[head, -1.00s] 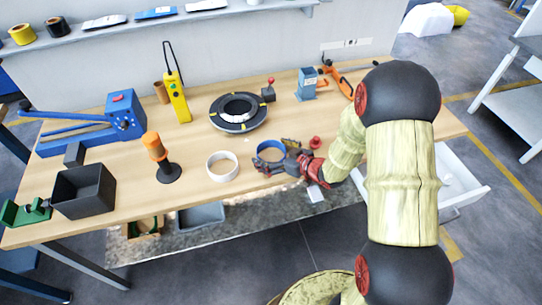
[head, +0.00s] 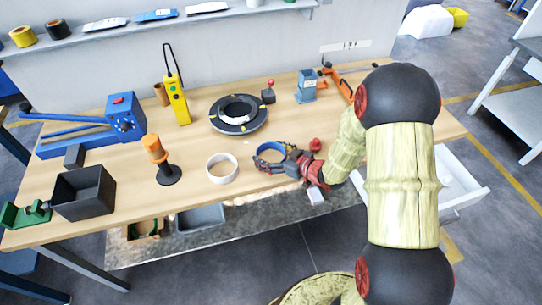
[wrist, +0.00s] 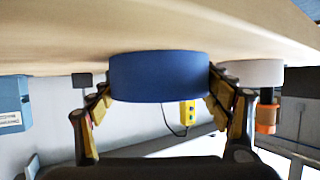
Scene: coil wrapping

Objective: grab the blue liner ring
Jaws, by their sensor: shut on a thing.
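The blue liner ring (head: 270,147) is on the workbench, near its front edge. In the wrist view the blue ring (wrist: 160,76) fills the space between the two fingers, with a finger against each side. My gripper (head: 272,160) is shut on it, reaching in from the right. The wrist view shows my gripper (wrist: 160,95) from behind, its yellow-padded fingers around the ring. The ring's underside contact with the bench is hard to judge.
A white ring (head: 222,178) stands just left of the blue one. A black coil (head: 238,128) lies behind. An orange-topped post (head: 154,150) and a dark bin (head: 85,208) are further left. A small red part (head: 315,145) is close to my wrist.

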